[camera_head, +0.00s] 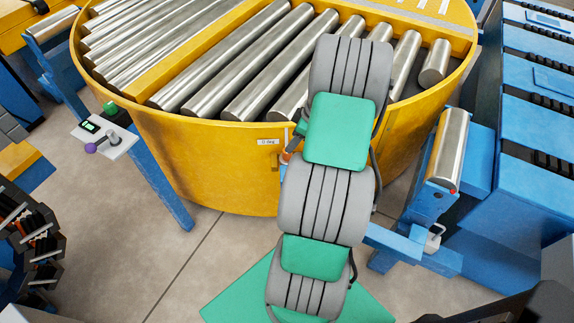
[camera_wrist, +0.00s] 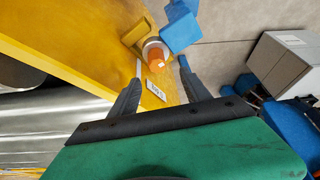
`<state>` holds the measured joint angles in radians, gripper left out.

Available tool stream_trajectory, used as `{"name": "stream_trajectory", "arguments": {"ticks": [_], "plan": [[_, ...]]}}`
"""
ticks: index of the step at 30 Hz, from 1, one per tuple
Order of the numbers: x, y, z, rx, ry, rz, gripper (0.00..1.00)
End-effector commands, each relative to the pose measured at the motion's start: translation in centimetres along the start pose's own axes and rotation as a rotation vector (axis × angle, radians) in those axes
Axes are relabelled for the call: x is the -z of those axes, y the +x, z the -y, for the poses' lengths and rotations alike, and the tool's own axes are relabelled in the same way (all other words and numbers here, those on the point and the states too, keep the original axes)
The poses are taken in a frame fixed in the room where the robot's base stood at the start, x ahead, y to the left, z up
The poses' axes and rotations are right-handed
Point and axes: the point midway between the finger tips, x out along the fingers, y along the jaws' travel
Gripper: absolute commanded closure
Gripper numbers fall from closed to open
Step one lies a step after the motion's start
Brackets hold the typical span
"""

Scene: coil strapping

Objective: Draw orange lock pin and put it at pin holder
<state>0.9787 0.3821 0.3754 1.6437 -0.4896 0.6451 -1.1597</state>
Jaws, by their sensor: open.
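The orange lock pin (camera_wrist: 155,61) sits in a round grey collar on the side of the yellow turntable (camera_wrist: 90,50). In the wrist view its orange end points towards my gripper (camera_wrist: 160,71). My gripper is open, with one dark finger on each side of the pin's line; I cannot tell whether the fingers reach around it. In the head view a small orange bit of the pin (camera_head: 285,157) shows beside my arm, which hides most of the gripper. I cannot identify the pin holder with certainty.
A yellow bracket (camera_wrist: 138,35) and a blue part (camera_wrist: 180,32) stand close to the pin. A small white label (camera_head: 268,141) is on the turntable wall. A blue stand with a roller (camera_head: 447,150) is at right, a control panel (camera_head: 103,134) at left. Floor in front is partly clear.

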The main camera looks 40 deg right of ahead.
Motion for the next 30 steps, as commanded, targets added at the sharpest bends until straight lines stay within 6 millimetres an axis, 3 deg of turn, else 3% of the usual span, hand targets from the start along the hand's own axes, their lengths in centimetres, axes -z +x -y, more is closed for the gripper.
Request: {"name": "stream_trajectory", "arguments": {"ticks": [15, 22, 30], "plan": [[-0.4, 7.7, -0.4, 0.003, -0.012, -0.007, 0.44], [-0.4, 8.0, -0.5, 0.0, -0.011, -0.006, 0.44], [-0.4, 8.0, -0.5, 0.0, -0.011, -0.006, 0.66]]}}
